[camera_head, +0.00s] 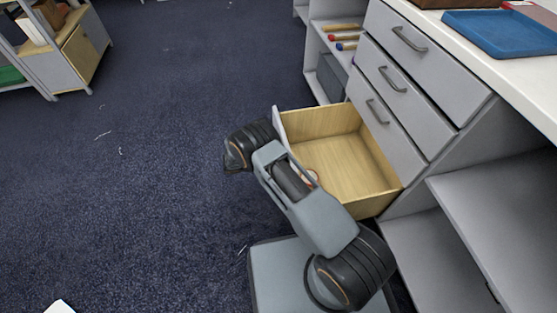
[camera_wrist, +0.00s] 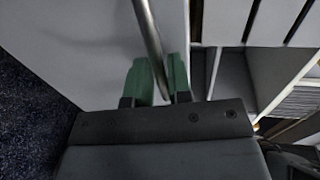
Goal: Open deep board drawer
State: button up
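The deep drawer (camera_head: 345,150) at the bottom of the grey drawer unit stands pulled out in the head view. Its pale wooden inside shows, and its grey front (camera_head: 280,124) faces left. In the wrist view the drawer's light grey front (camera_wrist: 95,35) fills the upper left, with a metal bar handle (camera_wrist: 150,35) running down it. My gripper (camera_wrist: 162,78) has its two green fingers on either side of this bar, closed on it. In the head view my arm hides the gripper, the handle and part of the drawer.
Shut drawers with bar handles (camera_head: 409,40) sit above the open one. A blue tray (camera_head: 500,32) lies on the white top. Open shelves (camera_head: 500,210) are at the right. Dark carpet (camera_head: 150,190) is clear at left.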

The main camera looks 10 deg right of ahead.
jog(key=p+v, duration=0.1)
jog(key=v, duration=1.2)
jog(key=shift+a+p, duration=0.3)
jog(key=shift+a, duration=0.1)
